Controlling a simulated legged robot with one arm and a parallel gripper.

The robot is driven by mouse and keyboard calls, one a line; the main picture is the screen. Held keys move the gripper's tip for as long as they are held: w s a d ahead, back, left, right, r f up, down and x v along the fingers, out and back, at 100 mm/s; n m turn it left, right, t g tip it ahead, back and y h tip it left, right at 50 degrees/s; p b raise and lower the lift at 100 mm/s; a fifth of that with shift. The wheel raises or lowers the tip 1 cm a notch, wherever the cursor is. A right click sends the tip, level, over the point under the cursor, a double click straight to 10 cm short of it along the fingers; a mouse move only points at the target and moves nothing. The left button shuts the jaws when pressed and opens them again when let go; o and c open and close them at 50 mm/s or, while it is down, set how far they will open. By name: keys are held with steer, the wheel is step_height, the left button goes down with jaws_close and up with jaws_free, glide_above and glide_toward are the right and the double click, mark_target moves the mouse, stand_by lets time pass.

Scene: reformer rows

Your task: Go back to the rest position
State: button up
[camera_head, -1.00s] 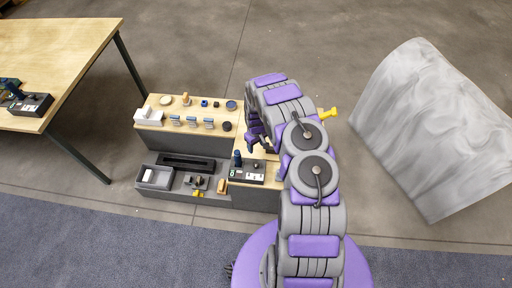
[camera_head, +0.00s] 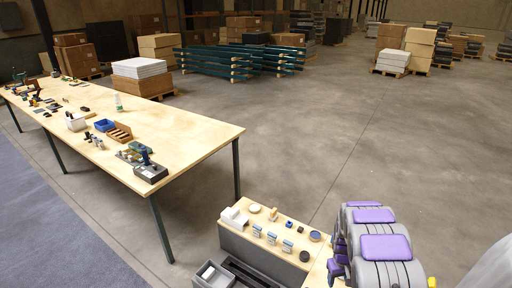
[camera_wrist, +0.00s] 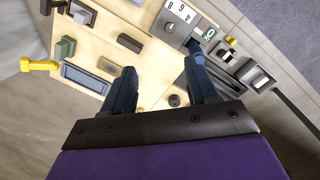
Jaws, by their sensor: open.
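My gripper (camera_wrist: 162,85) shows in the wrist view with its two dark blue fingers spread apart and nothing between them. It hangs over the small wooden-topped workstation (camera_wrist: 150,65). In the head view my purple and grey arm covers the right part of this workstation (camera_head: 288,225), and the fingertips are mostly hidden there.
A long wooden table (camera_head: 190,125) with tools and a blue bin (camera_head: 104,125) stands at the left. Small parts line the workstation top. A yellow handle (camera_wrist: 40,65) sticks out at its side. A pale grey block (camera_head: 492,268) is at the lower right. Open floor lies beyond.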

steer(key=s+a+r+m, duration=0.1)
steer(key=s+a+r, duration=0.3)
steer(key=r, duration=0.5)
steer(key=s+a+r, duration=0.1)
steer(key=s+r, duration=0.4)
steer(key=r, duration=0.3)
steer(key=s+a+r+m, duration=0.1)
steer(key=s+a+r, duration=0.3)
steer(key=r, duration=0.5)
steer(key=s+a+r, duration=0.2)
steer(key=s+r, duration=0.1)
steer(key=s, duration=0.5)
steer(key=s+a+r, duration=0.3)
steer(key=s, duration=0.6)
steer(key=s+a+r+g, duration=0.1)
steer(key=s+a+r, duration=0.2)
steer(key=s, duration=0.6)
steer(key=shift+a+y, duration=0.25)
steer(key=shift+y, duration=0.15)
